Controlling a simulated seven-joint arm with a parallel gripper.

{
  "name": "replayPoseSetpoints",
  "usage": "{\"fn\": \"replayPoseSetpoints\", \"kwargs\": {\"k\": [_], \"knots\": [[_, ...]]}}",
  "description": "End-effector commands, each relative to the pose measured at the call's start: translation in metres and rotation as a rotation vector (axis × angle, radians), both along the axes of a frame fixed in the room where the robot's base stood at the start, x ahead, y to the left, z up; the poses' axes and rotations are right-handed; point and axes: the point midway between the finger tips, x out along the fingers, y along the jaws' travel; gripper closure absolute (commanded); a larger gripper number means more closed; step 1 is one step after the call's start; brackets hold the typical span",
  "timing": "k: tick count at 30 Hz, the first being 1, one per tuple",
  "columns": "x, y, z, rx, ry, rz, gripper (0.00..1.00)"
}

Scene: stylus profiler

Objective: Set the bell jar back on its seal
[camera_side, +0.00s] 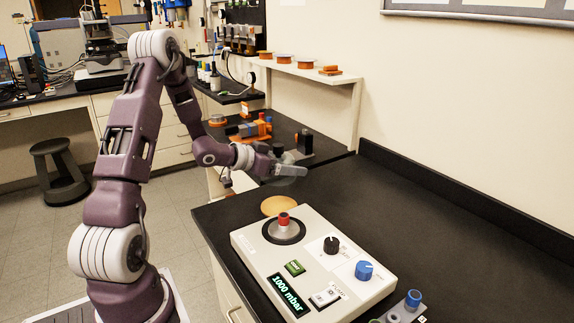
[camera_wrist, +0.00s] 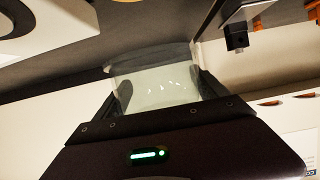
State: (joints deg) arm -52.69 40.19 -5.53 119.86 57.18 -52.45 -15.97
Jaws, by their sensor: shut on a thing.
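The clear bell jar (camera_wrist: 155,88) is between the two dark fingers of my gripper (camera_wrist: 163,92) in the wrist view; the gripper is shut on it. In the side view my gripper (camera_side: 287,172) is above and behind the instrument, and the jar (camera_side: 284,182) shows only faintly there. The seal, a dark ring (camera_side: 271,236), lies on the top of the cream instrument (camera_side: 256,252). A small red-topped piece (camera_side: 284,219) stands in the ring's middle. The jar is in the air, apart from the seal.
An orange disc (camera_side: 279,206) lies on the dark bench behind the instrument. A black knob (camera_side: 331,244), a blue knob (camera_side: 363,270) and a green button (camera_side: 295,267) sit on the instrument. The display (camera_side: 288,296) reads 1000 mbar.

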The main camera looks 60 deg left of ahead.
Motion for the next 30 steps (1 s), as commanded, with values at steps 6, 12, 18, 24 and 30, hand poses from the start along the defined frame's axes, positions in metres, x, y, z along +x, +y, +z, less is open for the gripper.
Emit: {"fn": "replayPoseSetpoints", "kwargs": {"k": [6,12,18,24,30], "knots": [[-0.002,-0.006,0.0,0.001,0.0,-0.021,0.9],[-0.024,-0.065,0.0,0.011,0.007,-0.219,0.9],[-0.06,-0.13,0.004,0.005,0.002,-0.449,0.9],[-0.074,-0.15,0.007,0.0,-0.002,-0.527,0.9],[-0.074,-0.15,0.007,0.0,-0.002,-0.526,0.9]]}}
